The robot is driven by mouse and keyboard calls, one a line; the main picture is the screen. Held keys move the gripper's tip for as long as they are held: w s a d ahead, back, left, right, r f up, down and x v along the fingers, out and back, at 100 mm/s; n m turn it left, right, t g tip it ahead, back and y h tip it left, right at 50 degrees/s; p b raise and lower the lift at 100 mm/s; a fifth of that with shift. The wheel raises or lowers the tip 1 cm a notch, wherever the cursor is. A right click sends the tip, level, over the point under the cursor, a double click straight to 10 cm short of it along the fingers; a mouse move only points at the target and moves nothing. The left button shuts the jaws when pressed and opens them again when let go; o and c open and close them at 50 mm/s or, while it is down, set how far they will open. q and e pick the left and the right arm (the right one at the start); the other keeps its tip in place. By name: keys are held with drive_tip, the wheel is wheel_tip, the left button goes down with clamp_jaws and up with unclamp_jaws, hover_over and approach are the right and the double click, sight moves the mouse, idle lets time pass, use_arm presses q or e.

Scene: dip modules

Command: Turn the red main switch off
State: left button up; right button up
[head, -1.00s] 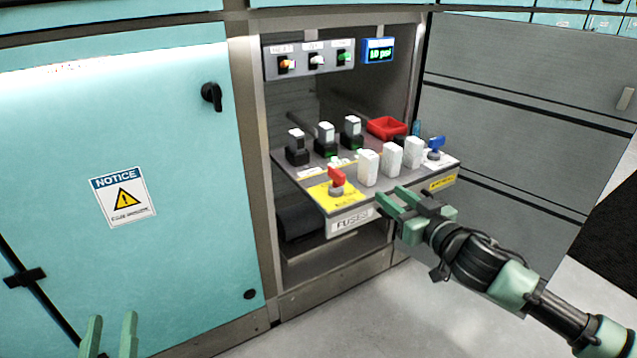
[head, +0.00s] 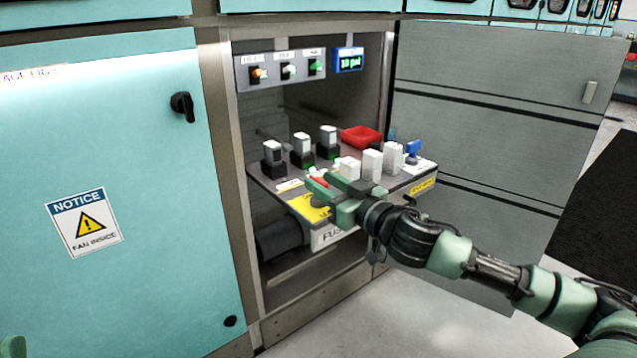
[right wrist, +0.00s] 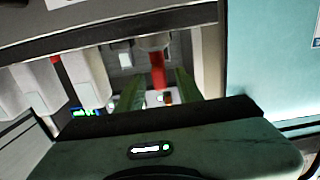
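The red main switch (head: 318,182) sits on the yellow plate (head: 306,206) at the front left corner of the pulled-out shelf. My right gripper (head: 328,184) is at the switch and partly hides it in the head view. In the right wrist view the red handle (right wrist: 157,68) stands between the tips of my two green fingers (right wrist: 158,88). The fingers are open, with a gap visible on each side of the handle. Only a bit of my left gripper (head: 12,346) shows at the bottom left corner of the head view.
White blocks (head: 372,165) stand just right of my right gripper. Several black-and-white modules (head: 302,150), a red tray (head: 361,137) and a blue-handled valve (head: 412,149) are also on the shelf. A teal cabinet door (head: 120,180) is at left.

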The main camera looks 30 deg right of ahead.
drive_tip(key=shift+w+a, duration=0.1)
drive_tip(key=shift+w, duration=0.9)
